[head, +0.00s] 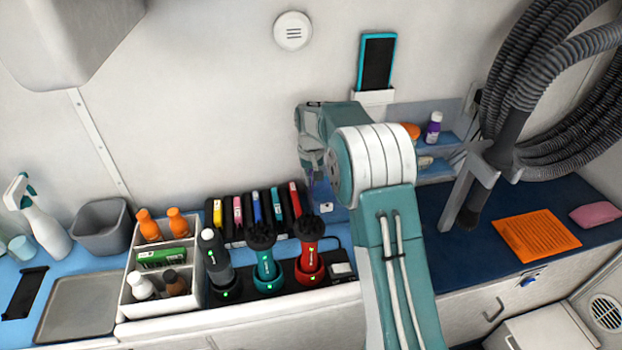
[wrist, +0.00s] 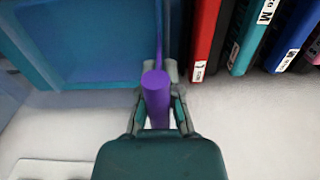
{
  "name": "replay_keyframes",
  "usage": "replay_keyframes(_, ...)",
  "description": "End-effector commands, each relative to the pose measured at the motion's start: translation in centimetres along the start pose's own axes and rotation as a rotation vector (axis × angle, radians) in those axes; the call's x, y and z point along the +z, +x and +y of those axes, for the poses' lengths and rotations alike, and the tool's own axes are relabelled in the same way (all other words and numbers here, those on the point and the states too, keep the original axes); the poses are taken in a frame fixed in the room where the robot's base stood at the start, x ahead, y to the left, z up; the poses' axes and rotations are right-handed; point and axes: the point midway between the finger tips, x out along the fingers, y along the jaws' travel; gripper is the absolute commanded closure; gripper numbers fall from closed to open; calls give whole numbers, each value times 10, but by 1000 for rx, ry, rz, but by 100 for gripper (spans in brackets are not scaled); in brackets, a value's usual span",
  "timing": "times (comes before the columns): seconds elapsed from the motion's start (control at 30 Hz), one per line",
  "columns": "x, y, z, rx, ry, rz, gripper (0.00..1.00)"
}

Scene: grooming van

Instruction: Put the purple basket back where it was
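In the wrist view my gripper (wrist: 157,82) has its two fingers pressed on either side of a purple cylindrical bar (wrist: 156,92). A thin purple strip runs away from it at the top of the picture. I take these as parts of the purple basket; most of its body is hidden. In the head view my gripper (head: 312,165) is near the wall, above the right end of the rack of coloured cases (head: 255,208). The basket cannot be made out there.
The wrist view shows a red case (wrist: 203,40) close on the right and a blue panel (wrist: 85,45) on the left. A white caddy (head: 130,300), upright tools (head: 310,262), a blue wall shelf (head: 440,150) and an orange mat (head: 536,236) stand around. Counter left of the mat is clear.

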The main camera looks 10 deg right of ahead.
Motion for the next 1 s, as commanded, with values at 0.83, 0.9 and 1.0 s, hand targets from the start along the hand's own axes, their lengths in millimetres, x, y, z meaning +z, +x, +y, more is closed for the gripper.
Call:
replay_keyframes(0.83,1,13,1,1,1,-10,57)
replay_keyframes(0.9,1,12,1,1,1,-8,57)
replay_keyframes(1.0,1,11,1,0,1,-6,57)
